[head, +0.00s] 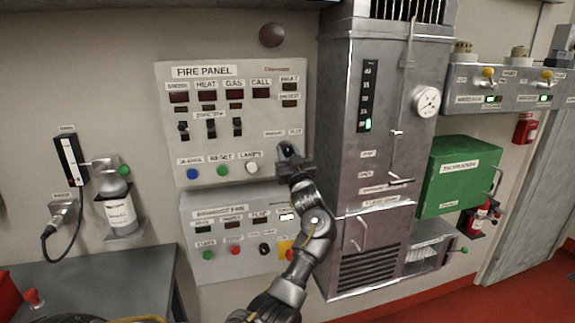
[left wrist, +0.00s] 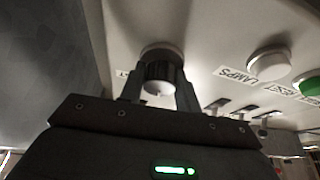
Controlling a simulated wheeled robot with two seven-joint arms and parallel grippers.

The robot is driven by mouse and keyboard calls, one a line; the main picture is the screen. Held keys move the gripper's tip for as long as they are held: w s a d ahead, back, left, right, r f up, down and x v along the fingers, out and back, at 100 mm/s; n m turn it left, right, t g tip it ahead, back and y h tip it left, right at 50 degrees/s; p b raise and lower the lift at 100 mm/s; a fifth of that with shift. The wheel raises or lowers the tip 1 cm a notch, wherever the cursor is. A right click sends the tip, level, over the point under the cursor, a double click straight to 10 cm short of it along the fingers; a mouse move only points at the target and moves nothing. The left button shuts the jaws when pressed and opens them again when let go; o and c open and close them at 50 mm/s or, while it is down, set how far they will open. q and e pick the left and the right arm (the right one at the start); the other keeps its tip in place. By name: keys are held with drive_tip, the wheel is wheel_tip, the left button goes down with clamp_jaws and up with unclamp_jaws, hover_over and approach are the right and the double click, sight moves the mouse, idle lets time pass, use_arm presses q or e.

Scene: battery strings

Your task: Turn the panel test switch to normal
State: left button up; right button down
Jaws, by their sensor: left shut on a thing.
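The fire panel (head: 222,72) is a pale wall box with display windows, toggles and buttons. At its lower right is the panel test switch (head: 288,149), a dark round knob with small labels above it. My left gripper (head: 289,160) reaches up to it from below and partly hides it. In the left wrist view, the two fingers (left wrist: 160,92) are shut on the dark ribbed knob (left wrist: 162,72), one on each side. Which label the knob points to cannot be told. My right gripper is not in view.
Blue, green and white buttons (head: 252,168) sit left of the switch. A second panel (head: 215,265) with buttons lies below. A metal cabinet (head: 365,140) stands close to the right. A grey table (head: 105,290) is at lower left.

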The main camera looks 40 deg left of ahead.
use_arm(q)
drive_tip(key=n+b, duration=0.1)
drive_tip(key=n+g+b, duration=0.1)
drive_tip(key=n, duration=0.1)
drive_tip(key=n+g+y+b, duration=0.1)
drive_tip(key=n, duration=0.1)
drive_tip(key=shift+f, duration=0.25)
drive_tip(key=shift+r+n+g+b, duration=0.2)
drive_tip(key=shift+n+g+b, duration=1)
drive_tip(key=shift+n, duration=0.5)
drive_tip(key=o, duration=1)
drive_tip(key=shift+c, duration=0.2)
